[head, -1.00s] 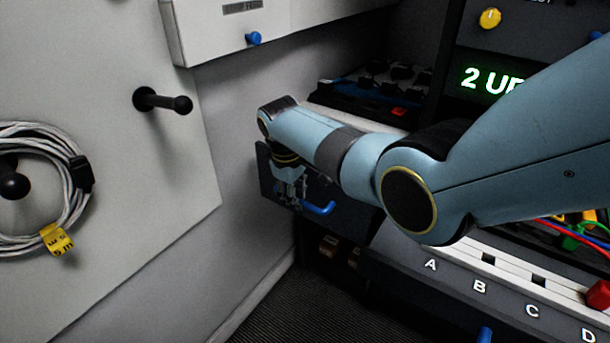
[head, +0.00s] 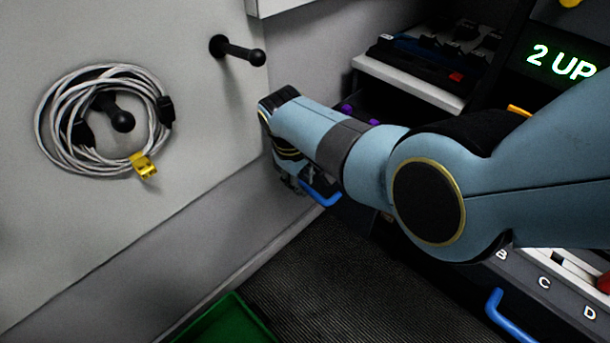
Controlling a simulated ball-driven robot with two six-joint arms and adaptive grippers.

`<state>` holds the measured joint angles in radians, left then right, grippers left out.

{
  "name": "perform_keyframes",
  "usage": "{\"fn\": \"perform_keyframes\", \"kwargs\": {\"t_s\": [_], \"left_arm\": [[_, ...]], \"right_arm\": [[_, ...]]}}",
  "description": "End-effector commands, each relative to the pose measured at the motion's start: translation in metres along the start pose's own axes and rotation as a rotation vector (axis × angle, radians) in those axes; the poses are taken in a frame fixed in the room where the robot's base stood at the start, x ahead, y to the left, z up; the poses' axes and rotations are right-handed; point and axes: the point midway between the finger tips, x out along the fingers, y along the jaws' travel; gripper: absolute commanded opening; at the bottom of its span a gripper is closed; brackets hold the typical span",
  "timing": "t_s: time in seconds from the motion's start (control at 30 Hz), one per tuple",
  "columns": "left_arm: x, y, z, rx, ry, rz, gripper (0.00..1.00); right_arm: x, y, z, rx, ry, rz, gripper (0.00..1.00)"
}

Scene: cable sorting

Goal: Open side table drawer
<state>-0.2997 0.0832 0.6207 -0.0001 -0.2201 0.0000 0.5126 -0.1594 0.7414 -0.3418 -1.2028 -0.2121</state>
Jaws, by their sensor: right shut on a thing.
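The side table drawer (head: 372,107) stands partly pulled out below the white table top, with purple items showing inside it. Its blue handle (head: 324,197) sticks out at the front, below my right forearm. My right gripper (head: 292,184) points down at the drawer front and is shut on the handle. Its fingertips are dark and partly hidden by my own wrist. My arm covers much of the drawer front. My left gripper is not in view.
A coiled grey cable (head: 60,110) hangs on a black peg at the left wall; another peg (head: 238,50) is bare. A green bin (head: 228,322) stands on the dark floor. Another blue handle (head: 510,318) is at lower right. Floor between is clear.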

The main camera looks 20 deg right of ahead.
Motion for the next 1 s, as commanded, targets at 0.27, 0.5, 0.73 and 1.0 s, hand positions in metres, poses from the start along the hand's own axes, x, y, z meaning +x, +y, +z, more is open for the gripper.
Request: {"fn": "perform_keyframes", "kwargs": {"t_s": [0.27,0.5,0.73,1.0], "left_arm": [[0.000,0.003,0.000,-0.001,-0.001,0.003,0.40],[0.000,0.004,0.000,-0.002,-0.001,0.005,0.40],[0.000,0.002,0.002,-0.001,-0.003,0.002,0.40],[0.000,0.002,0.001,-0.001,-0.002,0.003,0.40]], "right_arm": [[0.000,-0.002,0.000,0.000,-0.001,-0.003,0.17],[0.000,-0.001,0.000,0.000,0.000,-0.002,0.38],[-0.002,0.000,0.000,0.000,0.001,-0.001,0.38],[-0.032,0.005,-0.001,0.001,0.004,-0.002,0.38]]}}
